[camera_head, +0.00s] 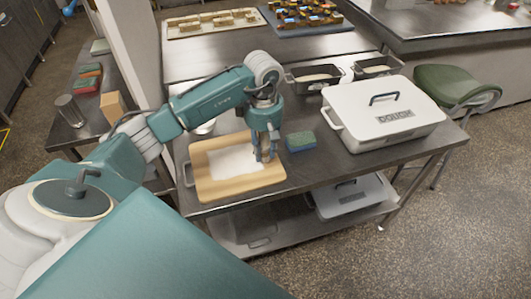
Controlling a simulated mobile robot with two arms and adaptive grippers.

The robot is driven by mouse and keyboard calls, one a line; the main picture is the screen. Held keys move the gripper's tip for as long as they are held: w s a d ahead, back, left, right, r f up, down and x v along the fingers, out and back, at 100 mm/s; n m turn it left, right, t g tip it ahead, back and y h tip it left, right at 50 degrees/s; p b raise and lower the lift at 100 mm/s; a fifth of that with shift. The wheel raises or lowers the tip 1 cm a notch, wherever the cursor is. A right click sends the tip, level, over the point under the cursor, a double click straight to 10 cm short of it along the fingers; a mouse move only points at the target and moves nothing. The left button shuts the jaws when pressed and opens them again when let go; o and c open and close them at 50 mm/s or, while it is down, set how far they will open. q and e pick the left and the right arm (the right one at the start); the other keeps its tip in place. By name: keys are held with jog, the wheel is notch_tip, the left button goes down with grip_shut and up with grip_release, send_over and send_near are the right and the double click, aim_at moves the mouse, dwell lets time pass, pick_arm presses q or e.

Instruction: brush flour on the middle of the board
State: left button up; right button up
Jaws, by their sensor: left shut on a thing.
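The wooden board (213,187) lies near the front left of the metal table. A white patch that looks like flour (233,161) covers its middle. My left gripper (265,156) points down over the right part of the board, at the right edge of the white patch. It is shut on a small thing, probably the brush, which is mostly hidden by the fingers. I cannot tell whether that thing touches the board. My right gripper is out of view.
A blue-green sponge (300,141) lies just right of the board. A white lidded dough box (385,112) stands further right. Two dark pans (314,83) with pale contents sit behind. Trays of baked goods (212,22) are at the back. A green chair (455,84) stands at right.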

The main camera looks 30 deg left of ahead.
aim_at(263, 138)
pick_arm(q)
jog(key=r, duration=0.1)
jog(key=r+p, duration=0.1)
jog(key=shift+s+a+r, duration=0.1)
jog(key=shift+s+r, duration=0.25)
jog(key=shift+r, duration=0.05)
jog(key=shift+r+p, duration=0.3)
jog(key=shift+r, duration=0.05)
jog(key=shift+w+r+p, duration=0.15)
jog(key=shift+r+p, duration=0.25)
jog(key=shift+r, duration=0.7)
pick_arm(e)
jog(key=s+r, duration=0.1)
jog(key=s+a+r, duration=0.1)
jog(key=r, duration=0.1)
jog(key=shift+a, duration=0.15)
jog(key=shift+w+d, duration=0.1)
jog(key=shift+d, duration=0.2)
